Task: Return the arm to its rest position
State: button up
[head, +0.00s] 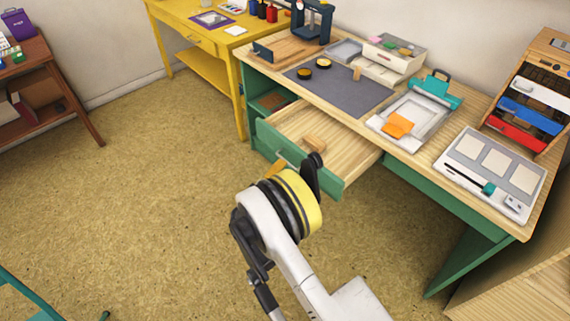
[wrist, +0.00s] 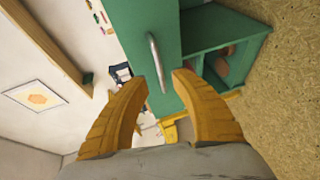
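My arm reaches up from the bottom of the head view, with a yellow ring at its wrist. My gripper (wrist: 163,82) shows two orange-yellow fingers spread apart with nothing between them. In the head view only a small orange part of it shows beside the drawer front. The green desk drawer (head: 350,186) is pulled open, and its silver handle (wrist: 158,64) appears just beyond the fingertips in the wrist view. I cannot tell whether the fingers touch it. A small wooden block (head: 314,143) lies in the drawer.
The desk (head: 395,150) carries a clipboard-like frame with an orange piece (head: 398,124), a white panel (head: 495,168) and a drawer rack (head: 530,90). A yellow table (head: 185,38) stands behind left and a brown shelf (head: 45,75) far left.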

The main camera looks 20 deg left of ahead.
jog(key=shift+s+r, duration=0.25)
jog(key=shift+s, duration=1)
